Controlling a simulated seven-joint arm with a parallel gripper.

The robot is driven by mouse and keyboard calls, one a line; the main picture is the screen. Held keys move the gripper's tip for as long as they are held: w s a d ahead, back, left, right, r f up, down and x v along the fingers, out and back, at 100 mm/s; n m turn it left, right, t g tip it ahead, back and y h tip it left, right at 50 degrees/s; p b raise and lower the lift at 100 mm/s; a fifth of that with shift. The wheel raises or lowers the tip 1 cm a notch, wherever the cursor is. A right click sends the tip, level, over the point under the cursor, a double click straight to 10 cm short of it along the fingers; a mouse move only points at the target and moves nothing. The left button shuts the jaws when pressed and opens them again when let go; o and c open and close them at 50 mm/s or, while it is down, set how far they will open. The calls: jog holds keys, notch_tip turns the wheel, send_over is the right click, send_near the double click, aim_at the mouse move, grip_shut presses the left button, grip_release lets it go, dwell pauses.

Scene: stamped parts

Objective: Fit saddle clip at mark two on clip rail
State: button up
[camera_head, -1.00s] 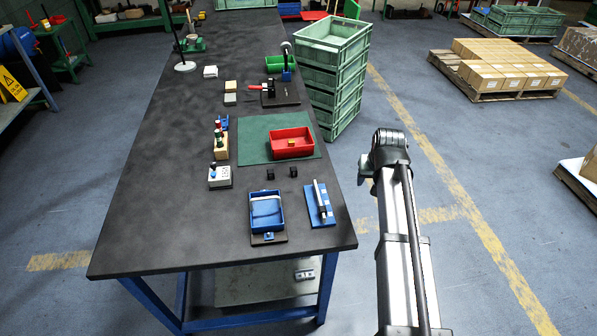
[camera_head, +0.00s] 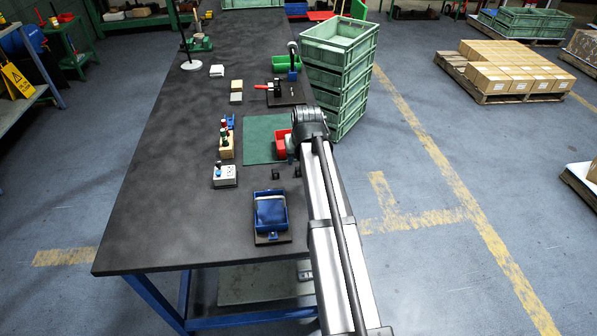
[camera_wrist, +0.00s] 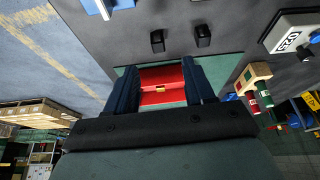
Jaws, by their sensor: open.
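A red tray (camera_head: 282,143) stands on a green mat; my arm hides its right part in the head view. A small brass-yellow piece (camera_wrist: 172,89) lies in the tray, perhaps the saddle clip; its shape is too small to tell. My gripper (camera_wrist: 160,68) is open and empty, and the red tray (camera_wrist: 162,76) shows between its fingers, farther off. The clip rail, apparently the blue base with a silver bar, is hidden behind my arm in the head view. A blue and white corner (camera_wrist: 104,6), probably part of it, shows at the wrist view's top edge.
Two small black blocks (camera_head: 276,174) stand in front of the green mat (camera_head: 257,140). A blue tray (camera_head: 271,211) is nearer the front edge. A grey labelled box (camera_head: 225,176) and a wooden holder (camera_head: 227,149) stand left.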

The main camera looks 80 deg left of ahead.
jog(key=x, duration=0.4)
jog(key=shift+a+f, duration=0.1)
jog(key=shift+f, duration=0.25)
jog(key=shift+w+x, duration=0.15)
jog(key=shift+x, duration=1.15)
jog(key=shift+w+x, duration=0.1)
jog(key=shift+x, duration=1.2)
jog(key=shift+a, duration=0.15)
jog(key=shift+c, duration=0.3)
jog(key=shift+r, duration=0.1)
grip_shut()
